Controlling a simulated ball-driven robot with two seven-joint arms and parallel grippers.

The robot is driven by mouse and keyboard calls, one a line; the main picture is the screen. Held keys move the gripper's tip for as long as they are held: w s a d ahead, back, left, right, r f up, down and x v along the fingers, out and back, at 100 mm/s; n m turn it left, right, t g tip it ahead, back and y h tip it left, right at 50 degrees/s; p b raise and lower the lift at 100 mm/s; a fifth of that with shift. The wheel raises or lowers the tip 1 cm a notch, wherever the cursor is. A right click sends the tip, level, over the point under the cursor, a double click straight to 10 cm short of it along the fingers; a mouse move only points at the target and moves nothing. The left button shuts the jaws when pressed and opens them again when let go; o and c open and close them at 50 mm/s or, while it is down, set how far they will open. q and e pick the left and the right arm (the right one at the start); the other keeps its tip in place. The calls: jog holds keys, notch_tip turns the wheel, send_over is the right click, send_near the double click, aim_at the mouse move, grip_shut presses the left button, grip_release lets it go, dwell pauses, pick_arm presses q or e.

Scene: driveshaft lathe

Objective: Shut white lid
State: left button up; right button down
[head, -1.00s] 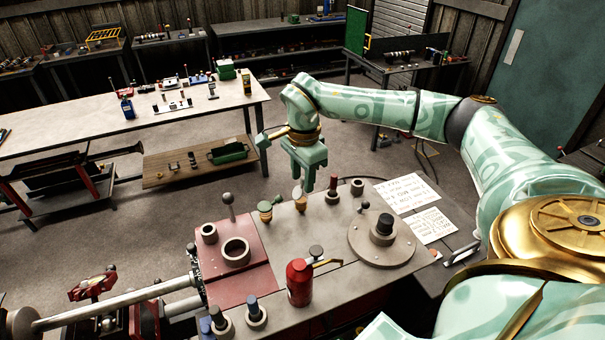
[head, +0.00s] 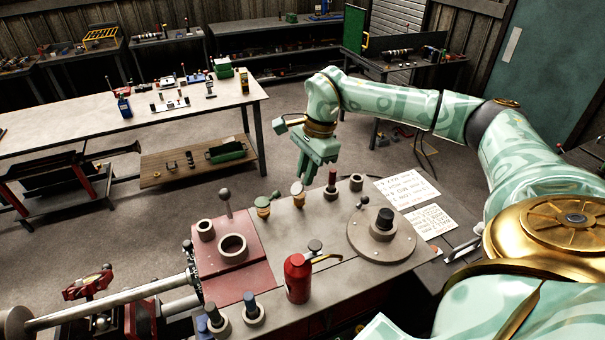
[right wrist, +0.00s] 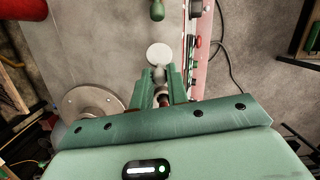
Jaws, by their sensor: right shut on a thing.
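In the right wrist view, a round white lid (right wrist: 159,53) lies just beyond the fingertips. A small grey rounded part sits between the nearly closed fingers (right wrist: 160,76), at the lid's near edge. The gripper is shut on this part, which looks joined to the lid. The fingers partly hide the join, and I cannot tell how far the lid is open. My left gripper is out of view.
A red bottle (head: 297,278) and a round plate with a black knob (head: 385,218) are nearer me.

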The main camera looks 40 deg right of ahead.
jog(key=d+f+y+b, duration=0.1)
jog(key=y+b, duration=0.1)
jog(key=b, duration=0.1)
jog(key=f+t+y+b, duration=0.1)
jog(key=y+b, duration=0.1)
jog(key=b, duration=0.2)
jog(key=d+f+t+y+b, duration=0.1)
jog(key=y+b, duration=0.1)
jog(key=b, duration=0.2)
jog(key=shift+s+d+f, duration=0.35)
jog(key=shift+s, duration=0.05)
jog(key=shift+d+y+b, duration=0.1)
jog(key=shift+y+b, duration=0.6)
jog(key=shift+b, duration=0.2)
jog(key=c, duration=1.4)
grip_release()
jog(key=shift+o, duration=0.2)
jog(key=shift+d+r, duration=0.1)
